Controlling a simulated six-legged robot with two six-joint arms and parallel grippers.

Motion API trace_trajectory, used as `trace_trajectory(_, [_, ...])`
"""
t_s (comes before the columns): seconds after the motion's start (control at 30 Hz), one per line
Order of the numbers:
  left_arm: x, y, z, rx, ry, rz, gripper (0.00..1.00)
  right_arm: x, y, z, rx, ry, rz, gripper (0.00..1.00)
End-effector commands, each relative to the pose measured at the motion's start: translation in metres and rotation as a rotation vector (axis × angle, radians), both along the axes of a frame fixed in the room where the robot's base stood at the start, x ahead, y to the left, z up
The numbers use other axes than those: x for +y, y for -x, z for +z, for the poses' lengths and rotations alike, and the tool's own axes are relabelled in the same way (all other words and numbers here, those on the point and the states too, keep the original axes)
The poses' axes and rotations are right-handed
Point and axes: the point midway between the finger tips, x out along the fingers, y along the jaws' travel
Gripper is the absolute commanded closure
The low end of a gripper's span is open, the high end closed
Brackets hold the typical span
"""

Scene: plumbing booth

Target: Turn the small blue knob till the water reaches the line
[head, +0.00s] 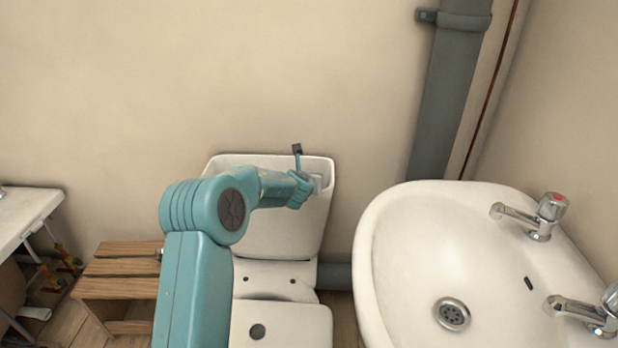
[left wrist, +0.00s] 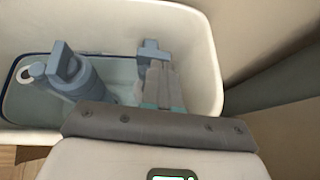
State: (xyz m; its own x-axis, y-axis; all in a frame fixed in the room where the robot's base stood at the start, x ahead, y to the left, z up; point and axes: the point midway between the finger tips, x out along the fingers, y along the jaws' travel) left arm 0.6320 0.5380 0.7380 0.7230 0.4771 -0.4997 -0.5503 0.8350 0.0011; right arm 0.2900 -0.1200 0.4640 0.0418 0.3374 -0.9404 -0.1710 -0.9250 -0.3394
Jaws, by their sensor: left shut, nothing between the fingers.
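The open white cistern (head: 275,235) stands against the wall, and the left wrist view looks down into it (left wrist: 200,30). A small blue fitting (left wrist: 151,50), which may be the knob, stands near the back wall. My left gripper (left wrist: 158,85) is shut and empty, just in front of this fitting and partly hiding it; contact cannot be told. The left gripper (head: 314,184) also shows over the cistern in the head view. My right gripper is out of view.
A larger blue-grey valve (left wrist: 75,75) stands in the cistern left of my gripper. The white washbasin (head: 400,250) with two taps is to the right. A grey pipe (head: 447,110) runs up the wall. A wooden stool (head: 120,285) stands at left.

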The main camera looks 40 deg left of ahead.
Motion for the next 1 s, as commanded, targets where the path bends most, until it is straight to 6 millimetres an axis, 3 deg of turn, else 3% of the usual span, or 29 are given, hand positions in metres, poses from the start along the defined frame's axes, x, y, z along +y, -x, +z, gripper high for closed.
trace_trajectory(0.43, [0.002,-0.008,-0.003,-0.001,0.001,0.000,1.00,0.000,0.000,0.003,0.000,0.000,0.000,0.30])
trace_trajectory(0.7, [0.002,-0.021,0.002,-0.002,0.000,0.174,1.00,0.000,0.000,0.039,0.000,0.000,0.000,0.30])
trace_trajectory(1.0, [0.002,-0.025,-0.001,-0.005,-0.001,0.233,1.00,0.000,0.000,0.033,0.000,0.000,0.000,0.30])
